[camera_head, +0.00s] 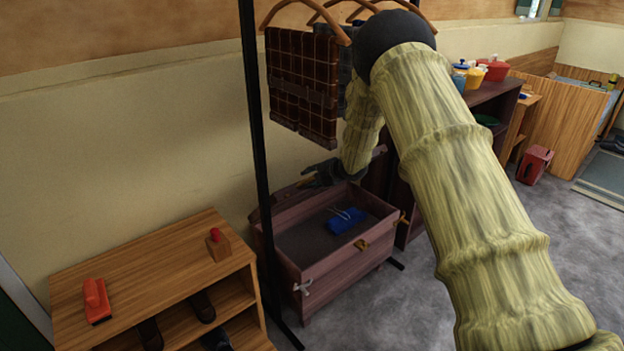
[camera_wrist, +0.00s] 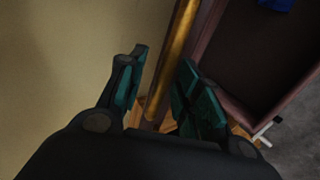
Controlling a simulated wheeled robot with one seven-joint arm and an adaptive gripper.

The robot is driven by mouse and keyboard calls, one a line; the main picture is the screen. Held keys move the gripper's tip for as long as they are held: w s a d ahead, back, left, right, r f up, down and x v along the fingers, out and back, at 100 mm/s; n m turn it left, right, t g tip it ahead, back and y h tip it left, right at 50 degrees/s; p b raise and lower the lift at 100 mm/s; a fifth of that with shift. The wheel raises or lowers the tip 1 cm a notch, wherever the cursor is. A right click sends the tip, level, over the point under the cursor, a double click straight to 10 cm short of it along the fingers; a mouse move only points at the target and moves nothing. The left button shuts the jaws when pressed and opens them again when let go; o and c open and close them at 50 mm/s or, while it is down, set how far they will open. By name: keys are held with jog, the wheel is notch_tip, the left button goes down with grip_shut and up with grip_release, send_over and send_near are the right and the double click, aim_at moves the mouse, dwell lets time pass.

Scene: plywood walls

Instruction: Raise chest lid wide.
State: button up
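The dark reddish wooden chest (camera_head: 345,268) stands on the floor by the wall in the head view, its inside exposed. Its lid (camera_head: 267,207) is up at the back of the chest, seen nearly edge-on and partly hidden by my gripper. My gripper (camera_head: 318,178) is at the lid's upper edge. In the wrist view, my gripper (camera_wrist: 160,95) has its fingers apart, on either side of a golden-brown strip (camera_wrist: 181,35) that looks like the lid's edge. I cannot tell whether the fingers touch it. A blue folded item (camera_head: 346,220) lies inside the chest.
A black rack post (camera_head: 256,130) stands at the chest's left, with checked clothing (camera_head: 300,85) hanging above. A low wooden shelf (camera_head: 160,270) is at the left. A dark cabinet (camera_head: 490,100) is behind my arm. Grey floor is clear in front.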

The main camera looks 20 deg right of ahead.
jog(key=shift+d, duration=0.1)
jog(key=v, duration=1.2)
jog(key=shift+s+f, duration=0.1)
